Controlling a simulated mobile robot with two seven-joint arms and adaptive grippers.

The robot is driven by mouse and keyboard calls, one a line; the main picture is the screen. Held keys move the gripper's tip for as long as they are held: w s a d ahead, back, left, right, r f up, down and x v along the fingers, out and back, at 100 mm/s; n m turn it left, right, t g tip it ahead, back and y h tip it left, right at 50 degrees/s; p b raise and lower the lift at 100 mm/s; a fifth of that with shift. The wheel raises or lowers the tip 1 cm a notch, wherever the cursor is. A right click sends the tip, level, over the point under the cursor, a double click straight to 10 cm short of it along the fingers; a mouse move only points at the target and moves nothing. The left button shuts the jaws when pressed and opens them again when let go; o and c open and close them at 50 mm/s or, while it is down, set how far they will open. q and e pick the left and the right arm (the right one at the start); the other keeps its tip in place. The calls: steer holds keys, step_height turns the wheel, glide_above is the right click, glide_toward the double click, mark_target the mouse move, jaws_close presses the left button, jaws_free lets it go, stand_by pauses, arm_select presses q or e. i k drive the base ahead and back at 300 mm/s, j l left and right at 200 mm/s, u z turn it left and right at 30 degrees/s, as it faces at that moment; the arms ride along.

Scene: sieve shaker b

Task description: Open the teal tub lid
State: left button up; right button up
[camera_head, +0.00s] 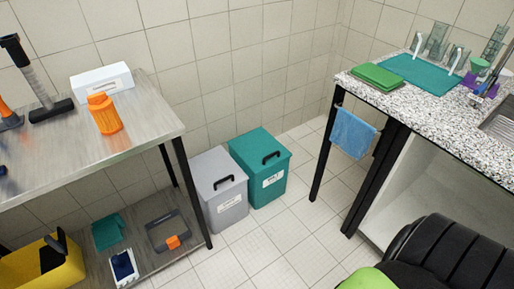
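The teal tub (267,184) stands on the tiled floor in the gap between the metal workbench and the granite counter. Its teal lid (259,148) lies shut on top and has a black handle (271,158). A white label is on its front; the writing is too small to read. Neither of my grippers shows in the head view.
A grey tub (224,203) with a black handle stands close left of the teal one. The metal workbench (150,125) is at left, the granite counter (403,110) with a blue towel (352,133) at right. A black padded chair (440,255) fills the lower right. Floor in front is clear.

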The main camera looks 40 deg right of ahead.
mark_target(258, 149)
steer(key=z, duration=0.65)
steer(key=i+l+z, duration=0.1)
steer(key=z, duration=0.3)
steer(key=i+z, duration=0.2)
steer(key=z, duration=0.2)
steer(key=i+z, duration=0.15)
steer(key=z, duration=0.25)
steer(key=i+j+z, duration=0.1)
steer(key=z, duration=0.3)
steer(key=i, duration=0.05)
